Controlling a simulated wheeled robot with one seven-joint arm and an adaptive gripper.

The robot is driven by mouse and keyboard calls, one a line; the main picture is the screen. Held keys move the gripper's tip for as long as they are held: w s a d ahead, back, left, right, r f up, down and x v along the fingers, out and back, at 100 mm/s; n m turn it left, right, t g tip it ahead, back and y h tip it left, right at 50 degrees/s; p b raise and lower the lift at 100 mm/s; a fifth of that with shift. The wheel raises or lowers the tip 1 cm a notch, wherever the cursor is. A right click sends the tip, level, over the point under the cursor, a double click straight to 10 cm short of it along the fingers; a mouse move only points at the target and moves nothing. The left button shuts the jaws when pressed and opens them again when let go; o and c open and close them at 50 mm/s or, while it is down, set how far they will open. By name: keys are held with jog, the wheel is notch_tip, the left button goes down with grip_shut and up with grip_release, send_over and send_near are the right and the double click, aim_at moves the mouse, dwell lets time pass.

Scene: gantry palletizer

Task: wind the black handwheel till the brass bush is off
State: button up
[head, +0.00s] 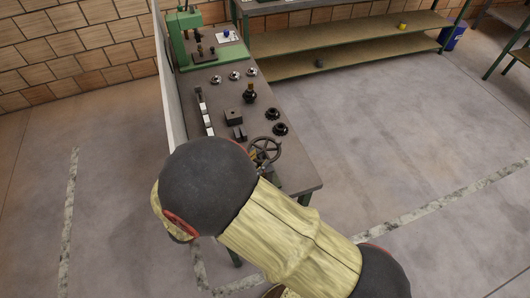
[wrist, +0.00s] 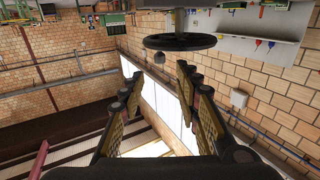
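The black handwheel (head: 265,150) stands at the near end of the bench, just beyond my arm in the head view. In the wrist view the handwheel (wrist: 180,42) is seen nearly edge-on at the top middle, with a small dark handle below its left side. My gripper (wrist: 158,85) is open and empty. Its two fingers stand apart below the wheel in the wrist view, not around it. In the head view my arm hides the gripper and part of the wheel's mount. I cannot make out the brass bush in either view.
The dark bench (head: 300,178) carries a green press (head: 190,38) at its far end. Several small dark parts, including a block (head: 233,117) and a black knobbed piece (head: 250,93), stand between press and wheel. A low shelf (head: 340,48) is behind. Floor at right is clear.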

jog(key=shift+s+a, duration=0.4)
jog(key=shift+a, duration=0.05)
jog(key=shift+c, duration=0.4)
